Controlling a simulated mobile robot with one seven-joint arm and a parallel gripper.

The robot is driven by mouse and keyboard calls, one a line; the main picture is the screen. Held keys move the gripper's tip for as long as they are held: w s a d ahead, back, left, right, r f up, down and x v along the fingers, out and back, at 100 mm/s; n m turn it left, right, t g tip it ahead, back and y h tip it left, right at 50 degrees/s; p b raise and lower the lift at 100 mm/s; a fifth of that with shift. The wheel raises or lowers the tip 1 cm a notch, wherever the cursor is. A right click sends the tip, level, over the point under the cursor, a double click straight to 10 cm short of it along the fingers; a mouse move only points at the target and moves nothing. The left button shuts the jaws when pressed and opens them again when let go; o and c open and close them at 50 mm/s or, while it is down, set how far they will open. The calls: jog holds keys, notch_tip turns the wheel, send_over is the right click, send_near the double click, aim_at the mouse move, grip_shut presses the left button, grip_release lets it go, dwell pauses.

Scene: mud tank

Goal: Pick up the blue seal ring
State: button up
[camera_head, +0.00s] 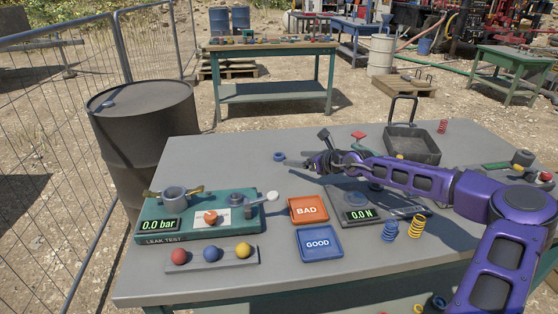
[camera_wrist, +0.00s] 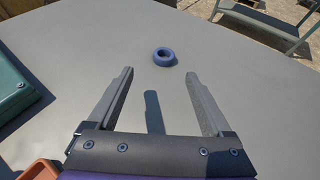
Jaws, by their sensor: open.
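The blue seal ring (camera_wrist: 165,56) lies flat on the bare grey table top in the wrist view, just beyond my fingertips and roughly midway between them. In the head view the ring (camera_head: 279,157) lies near the table's far edge, left of my gripper. My gripper (camera_wrist: 159,74) is open and empty, with its two grey fingers apart and pointing toward the ring. In the head view my gripper (camera_head: 297,163) is low over the table, its fingers partly hidden by their small size. The ring is not between the fingers.
An orange BAD tray (camera_head: 308,209) and a blue GOOD tray (camera_head: 319,244) lie in front of my arm. The green leak test unit (camera_head: 232,226) stands left. A force gauge (camera_head: 358,213) lies under my arm. A black drum (camera_head: 142,150) stands beyond the table's left edge. Table around the ring is clear.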

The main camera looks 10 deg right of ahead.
aim_at(280, 155)
jog(key=x, duration=0.3)
jog(key=b+x, duration=0.1)
jog(key=x, duration=0.4)
jog(key=shift+w+d+f, duration=0.15)
jog(key=shift+w+f, duration=0.05)
jog(key=shift+w, duration=0.35)
grip_shut()
